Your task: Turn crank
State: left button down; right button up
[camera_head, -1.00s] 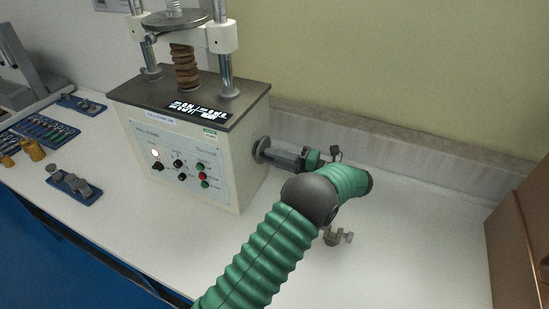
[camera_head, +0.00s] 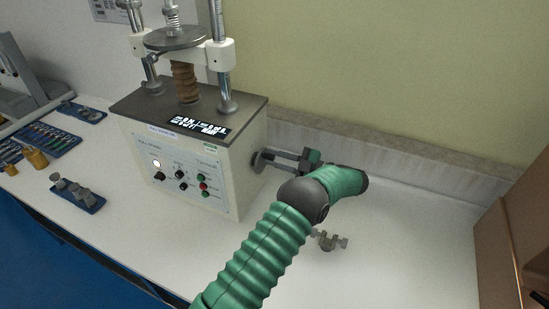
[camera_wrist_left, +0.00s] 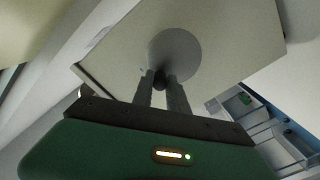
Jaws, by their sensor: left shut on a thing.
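The crank is a grey round disc (camera_head: 257,163) on the right side wall of the white hardness tester (camera_head: 190,165). In the left wrist view the crank disc (camera_wrist_left: 176,56) faces me, with a small dark handle (camera_wrist_left: 160,80) standing out from it. My left gripper (camera_head: 273,155) reaches the crank from the right, past my green arm. In the wrist view the left gripper's fingers (camera_wrist_left: 162,88) are shut on this handle, close to the disc. The fingers hide part of the handle. My right gripper is in neither view.
A small metal fitting (camera_head: 328,240) lies on the white table beside my arm. Blue trays with metal parts (camera_head: 78,193) lie left of the tester. A brown box (camera_head: 510,245) stands at the right edge.

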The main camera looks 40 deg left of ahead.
pick_arm(q)
jog(key=m, duration=0.2)
jog(key=w+m+p, duration=0.1)
jog(key=m, duration=0.1)
jog(key=shift+w+a+f+m, duration=0.15)
jog(key=shift+a+f+m, duration=0.05)
jog(key=shift+m, duration=0.1)
jog(key=shift+w+a+f+m+b, duration=0.2)
jog(key=shift+w+f+m, duration=0.2)
jog(key=shift+m, duration=1.85)
jog(key=shift+w+a+f+m+b, duration=0.1)
jog(key=shift+w+f+m+b, duration=0.25)
jog(key=shift+m, duration=1.85)
jog(key=shift+w+a+f+m+b, duration=0.1)
jog(key=shift+w+f+m, duration=0.4)
jog(key=shift+m, duration=1.75)
jog(key=shift+r, duration=0.1)
jog(key=c, duration=1.3)
grip_release()
